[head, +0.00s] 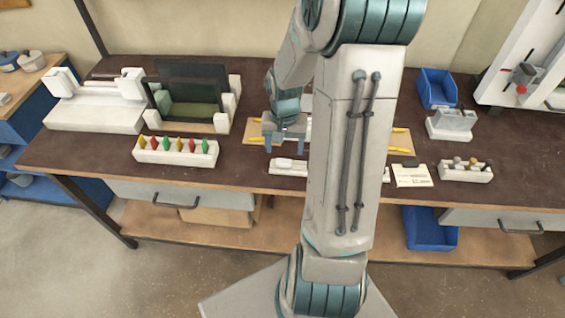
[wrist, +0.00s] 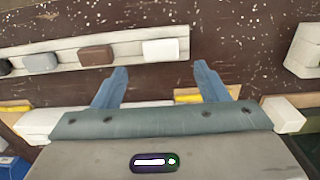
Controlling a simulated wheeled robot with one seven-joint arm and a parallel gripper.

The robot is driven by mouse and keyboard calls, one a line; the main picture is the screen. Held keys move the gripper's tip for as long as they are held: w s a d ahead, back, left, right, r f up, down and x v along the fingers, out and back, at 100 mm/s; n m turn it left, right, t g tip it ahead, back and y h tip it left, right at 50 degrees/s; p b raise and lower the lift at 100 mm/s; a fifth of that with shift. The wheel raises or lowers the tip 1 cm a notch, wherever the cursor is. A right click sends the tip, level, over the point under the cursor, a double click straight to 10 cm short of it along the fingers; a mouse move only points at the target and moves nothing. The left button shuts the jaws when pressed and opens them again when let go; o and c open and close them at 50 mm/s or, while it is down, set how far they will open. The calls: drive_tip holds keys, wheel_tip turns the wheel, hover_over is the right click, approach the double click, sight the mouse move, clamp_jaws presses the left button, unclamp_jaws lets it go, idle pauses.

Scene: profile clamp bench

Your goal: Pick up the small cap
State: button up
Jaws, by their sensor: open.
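A pale rack (wrist: 65,54) holds a row of small blocks like caps in the wrist view: a white one (wrist: 160,49), a brown one (wrist: 96,55), a grey one (wrist: 41,63) and a dark one at the left edge. I cannot tell which is the small cap. In the head view the rack's left end (head: 287,173) shows, with a white piece on it; my arm hides the rest. My gripper (wrist: 161,70) is open and empty, its fingertips just short of the rack, near the white and brown blocks. My gripper also shows in the head view (head: 286,148), above the bench.
A wooden board (head: 400,139) with yellow bars lies under my gripper. A rack of coloured pins (head: 175,153) stands left. A card (head: 412,176), a rack of knobs (head: 465,172) and a blue bin (head: 436,88) are right. The dark bench (head: 80,156) has clear front-left space.

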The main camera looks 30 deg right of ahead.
sight(283, 161)
drive_tip(key=shift+s+a+f, duration=0.1)
drive_tip(key=shift+a+f, duration=0.05)
drive_tip(key=shift+f, duration=1.05)
drive_tip(key=shift+s+a+f, duration=0.1)
drive_tip(key=shift+f, duration=1.05)
drive_tip(key=shift+c, duration=0.4)
drive_tip(key=c, duration=1)
